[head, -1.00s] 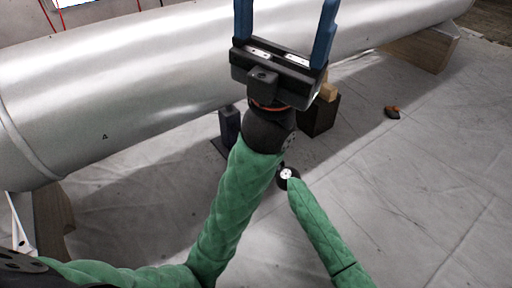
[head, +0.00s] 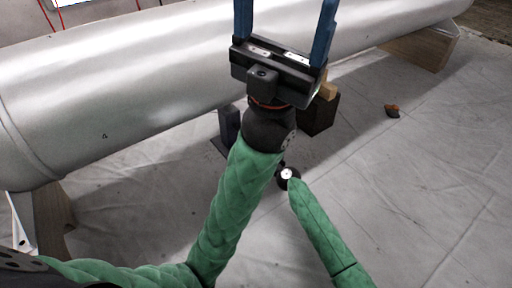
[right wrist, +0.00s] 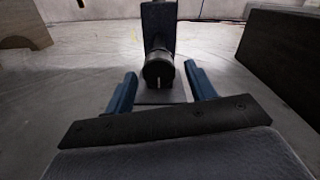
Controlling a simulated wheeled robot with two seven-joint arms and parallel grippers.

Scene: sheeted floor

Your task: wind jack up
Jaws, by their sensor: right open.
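The jack (head: 229,124) is a dark upright post on a flat base plate, standing on the sheeted floor beside the big pipe in the head view; my left arm partly covers it. In the right wrist view the jack (right wrist: 158,25) stands straight ahead, with a round dark slotted end (right wrist: 159,73) facing me. My right gripper (right wrist: 160,80) is open, its blue fingers on either side of that end with gaps visible. In the head view the right gripper is hidden behind my left arm. My left gripper (head: 287,8) is open and empty, raised in front of the pipe.
The large silver pipe (head: 150,80) rests on wooden supports (head: 425,48). A dark box (head: 318,117) with a wooden block on top stands right of the jack, and close on the right in the wrist view. A small orange-and-black object (head: 392,110) lies on open floor at right.

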